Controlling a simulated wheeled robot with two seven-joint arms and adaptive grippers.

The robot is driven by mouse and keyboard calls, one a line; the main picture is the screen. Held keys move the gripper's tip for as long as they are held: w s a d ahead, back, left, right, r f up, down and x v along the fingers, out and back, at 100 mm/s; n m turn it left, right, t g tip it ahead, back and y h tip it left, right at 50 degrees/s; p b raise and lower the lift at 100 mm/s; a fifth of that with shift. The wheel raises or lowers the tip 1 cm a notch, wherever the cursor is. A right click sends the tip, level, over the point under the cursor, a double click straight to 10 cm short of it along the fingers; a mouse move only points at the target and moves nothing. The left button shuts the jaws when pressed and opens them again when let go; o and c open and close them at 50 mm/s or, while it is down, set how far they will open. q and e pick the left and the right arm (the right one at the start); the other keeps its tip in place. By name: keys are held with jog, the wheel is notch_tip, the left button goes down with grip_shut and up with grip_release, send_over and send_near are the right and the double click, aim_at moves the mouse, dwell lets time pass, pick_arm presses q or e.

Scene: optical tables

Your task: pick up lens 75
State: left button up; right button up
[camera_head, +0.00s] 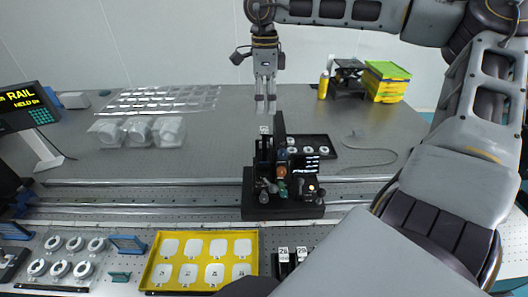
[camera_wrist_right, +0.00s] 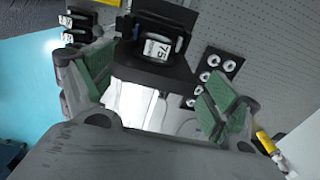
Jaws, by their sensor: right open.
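Lens 75 shows in the right wrist view as a black mount with a white "75" label (camera_wrist_right: 157,48), just beyond my fingertips. In the head view a small white label (camera_head: 264,129) sits at the top of the black optical assembly (camera_head: 258,207), but its number is too small to read. My right gripper (camera_head: 266,104) points down above this assembly, apart from it. In the right wrist view the same gripper (camera_wrist_right: 155,85) has its green-padded fingers spread, with nothing held between them. My left gripper is not in view.
A black tray (camera_head: 326,146) with white-labelled pieces lies behind the assembly. A yellow tray (camera_head: 152,270) and several ring-shaped mounts (camera_head: 59,268) are at the front. Bagged items (camera_head: 168,131) and a rail (camera_head: 130,208) are left. Yellow-green boxes (camera_head: 388,82) stand back right.

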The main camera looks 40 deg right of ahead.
aim_at(264, 129)
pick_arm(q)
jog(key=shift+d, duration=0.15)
pick_arm(e)
notch_tip(264, 129, down, 7)
jog(key=shift+f, duration=0.1)
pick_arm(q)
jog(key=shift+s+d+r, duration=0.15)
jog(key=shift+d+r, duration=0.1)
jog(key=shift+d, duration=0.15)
pick_arm(e)
jog(key=shift+f, duration=0.7)
pick_arm(q)
jog(key=shift+p, duration=0.3)
pick_arm(e)
jog(key=shift+a+f, duration=0.1)
jog(key=shift+f, duration=0.05)
jog(key=shift+s+a+f+p, duration=0.1)
jog(key=shift+f+p, duration=0.15)
jog(key=shift+f, duration=0.4)
jog(key=shift+s+a+f+p, duration=0.1)
jog(key=shift+f+p, duration=0.1)
jog(key=shift+f, duration=1.6)
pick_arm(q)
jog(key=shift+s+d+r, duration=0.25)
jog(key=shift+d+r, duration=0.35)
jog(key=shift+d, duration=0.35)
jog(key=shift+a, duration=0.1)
